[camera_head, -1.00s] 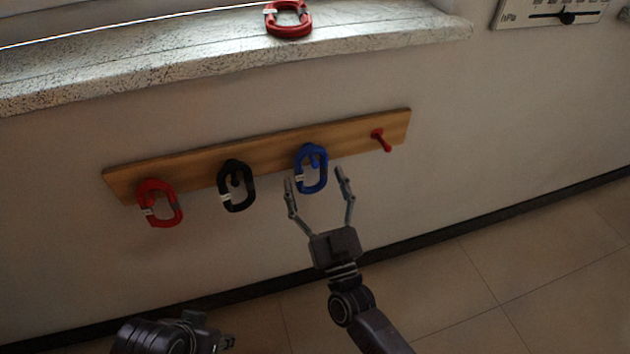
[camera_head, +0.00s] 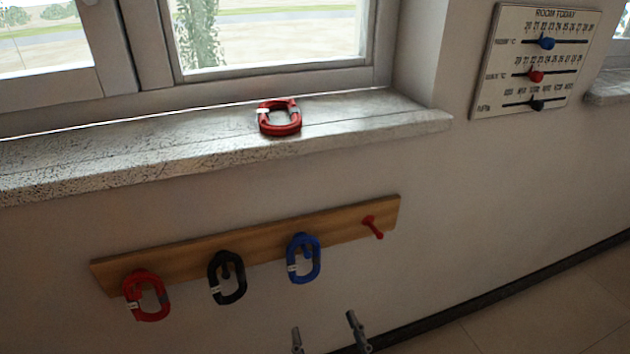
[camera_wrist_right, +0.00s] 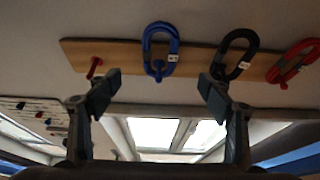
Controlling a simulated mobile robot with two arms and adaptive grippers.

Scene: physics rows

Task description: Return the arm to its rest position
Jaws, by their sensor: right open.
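My right gripper (camera_head: 327,336) shows only by its two fingertips at the bottom edge of the head view. It is open and empty, below and apart from the blue ring (camera_head: 303,259), which hangs on the wooden peg rack (camera_head: 262,242). In the right wrist view, seen upside down, the open fingers (camera_wrist_right: 160,89) have nothing between them, and the blue ring (camera_wrist_right: 160,51) hangs beyond them. My left gripper is out of view.
A black ring (camera_head: 228,278) and a red ring (camera_head: 147,296) hang on the rack. The red peg (camera_head: 373,227) at its right end is empty. Another red ring (camera_head: 280,118) lies on the window sill (camera_head: 200,146). A slider board (camera_head: 537,60) hangs at upper right.

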